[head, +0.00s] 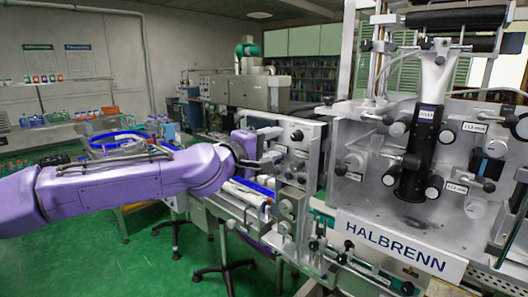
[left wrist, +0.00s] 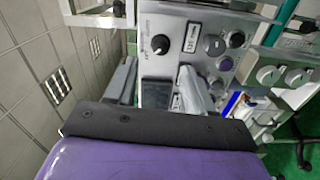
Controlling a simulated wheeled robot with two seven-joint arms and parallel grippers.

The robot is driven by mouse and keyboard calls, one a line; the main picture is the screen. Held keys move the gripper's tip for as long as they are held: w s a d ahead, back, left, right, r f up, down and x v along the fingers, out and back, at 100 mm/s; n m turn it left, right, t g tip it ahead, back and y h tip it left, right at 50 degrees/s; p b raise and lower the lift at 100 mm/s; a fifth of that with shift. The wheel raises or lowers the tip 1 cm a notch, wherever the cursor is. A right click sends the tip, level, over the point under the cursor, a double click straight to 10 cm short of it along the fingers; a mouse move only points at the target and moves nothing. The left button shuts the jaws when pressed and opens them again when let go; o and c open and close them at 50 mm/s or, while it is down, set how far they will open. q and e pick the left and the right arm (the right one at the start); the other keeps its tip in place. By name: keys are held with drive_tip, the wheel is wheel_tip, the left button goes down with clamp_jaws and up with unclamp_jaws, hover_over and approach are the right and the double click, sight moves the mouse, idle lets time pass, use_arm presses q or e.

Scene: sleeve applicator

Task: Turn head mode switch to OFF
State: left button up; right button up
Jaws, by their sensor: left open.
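A grey control panel (head: 299,152) stands in the middle of the head view and carries several knobs. It also shows in the left wrist view (left wrist: 178,28), with a black knob (left wrist: 160,44) at the left and another black knob (left wrist: 236,39) at the right. I cannot read the labels, so I cannot tell which knob is the head mode switch. My left gripper (head: 266,151) is by the panel's left side, open. My right gripper is not in view.
A clear-fronted machine marked HALBRENN (head: 395,241) stands right of the panel. A conveyor (head: 236,207) runs below my left gripper. Dark stools (head: 222,268) stand on the green floor (head: 120,262). Floor at the lower left is clear.

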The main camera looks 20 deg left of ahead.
use_arm(q)
drive_tip(key=v, duration=0.3)
drive_tip(key=shift+s+a+p, duration=0.1)
drive_tip(key=shift+s+p, duration=0.2)
drive_tip(key=shift+p, duration=0.05)
drive_tip(key=s+a+f+g+y+b, duration=0.1)
drive_tip(key=f+g+y, duration=0.15)
drive_tip(key=f, duration=0.95)
drive_tip(key=s+f+g+y, duration=0.1)
drive_tip(key=s+f+y, duration=0.15)
drive_tip(key=f, duration=0.95)
drive_tip(key=s+a+f+g+y+b, duration=0.1)
drive_tip(key=f+g+y, duration=0.15)
drive_tip(key=f, duration=0.95)
drive_tip(key=s+a+f+m+g+y+b, duration=0.1)
drive_tip(key=s+f+g, duration=0.1)
drive_tip(key=s+f, duration=0.6)
drive_tip(key=s+a+f+m+g+y+b, duration=0.1)
drive_tip(key=s+a+f, duration=0.1)
drive_tip(key=s+f, duration=0.6)
drive_tip(key=s+a+f+m+g+b, duration=0.1)
drive_tip(key=s+f+m+g, duration=0.3)
drive_tip(key=s+f, duration=0.9)
drive_tip(key=s+a, duration=0.1)
drive_tip(key=s, duration=0.1)
drive_tip(key=shift+s+g, duration=0.4)
